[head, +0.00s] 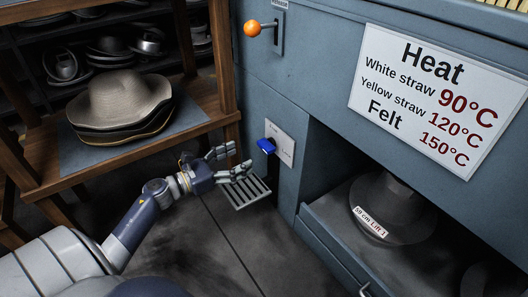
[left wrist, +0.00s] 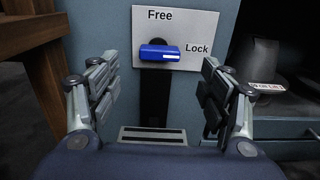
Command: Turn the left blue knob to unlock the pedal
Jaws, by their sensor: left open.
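The blue knob (head: 266,146) sits on a pale plate on the front of the blue-grey press. In the left wrist view the blue knob (left wrist: 159,53) lies sideways, its white mark at the right end by the word "Lock"; "Free" is printed above it on the plate (left wrist: 178,22). My left gripper (head: 233,161) is open and empty, just left of the knob in the head view and apart from it. In the left wrist view its fingers stand on both sides, with the knob between and beyond them. The slotted metal pedal (head: 248,192) is low, below the knob. My right gripper is not in view.
An orange ball lever (head: 252,28) stands above the knob. A wooden shelf with stacked felt hats (head: 117,100) is at the left. An open bay right of the knob holds a grey hat block (head: 394,205). A white heat sign (head: 437,98) hangs above it.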

